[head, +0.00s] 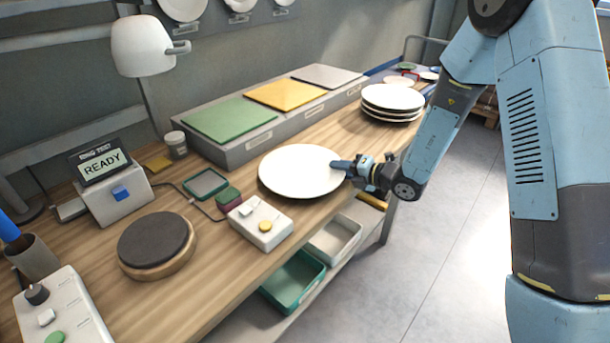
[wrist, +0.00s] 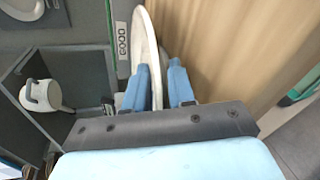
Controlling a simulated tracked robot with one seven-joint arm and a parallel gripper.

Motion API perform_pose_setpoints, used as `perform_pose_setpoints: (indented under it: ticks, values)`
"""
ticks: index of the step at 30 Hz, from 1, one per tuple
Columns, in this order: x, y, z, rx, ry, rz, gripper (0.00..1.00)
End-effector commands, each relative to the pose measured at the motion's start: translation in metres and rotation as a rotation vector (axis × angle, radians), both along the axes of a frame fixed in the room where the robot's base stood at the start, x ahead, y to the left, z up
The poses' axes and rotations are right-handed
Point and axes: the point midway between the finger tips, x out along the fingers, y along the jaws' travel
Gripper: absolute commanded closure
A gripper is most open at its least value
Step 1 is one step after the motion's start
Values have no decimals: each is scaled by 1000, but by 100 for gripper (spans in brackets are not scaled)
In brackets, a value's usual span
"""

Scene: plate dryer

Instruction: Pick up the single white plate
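The single white plate (head: 301,172) is at the front edge of the wooden table, in the middle of the head view. My gripper (head: 352,168) is at its right rim. In the wrist view the plate (wrist: 146,30) shows nearly edge-on, with its rim between the two blue fingers of my gripper (wrist: 160,85).
A stack of white plates (head: 392,100) stands at the far right of the table. A long grey box with green (head: 230,119), yellow and grey tops is behind the plate. A white button box (head: 260,224) is just in front-left. A teal bin (head: 293,281) is on the lower shelf.

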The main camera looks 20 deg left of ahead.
Motion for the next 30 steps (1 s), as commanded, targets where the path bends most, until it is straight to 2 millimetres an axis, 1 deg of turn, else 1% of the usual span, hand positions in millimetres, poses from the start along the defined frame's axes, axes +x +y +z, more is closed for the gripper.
perform_pose_setpoints:
  ticks: [2, 9, 10, 30]
  values:
    - [0, 0, 0, 0, 0, 0, 76]
    - [0, 0, 0, 0, 0, 0, 99]
    - [0, 0, 0, 0, 0, 0, 100]
    - [-1, 0, -1, -2, 0, 2, 100]
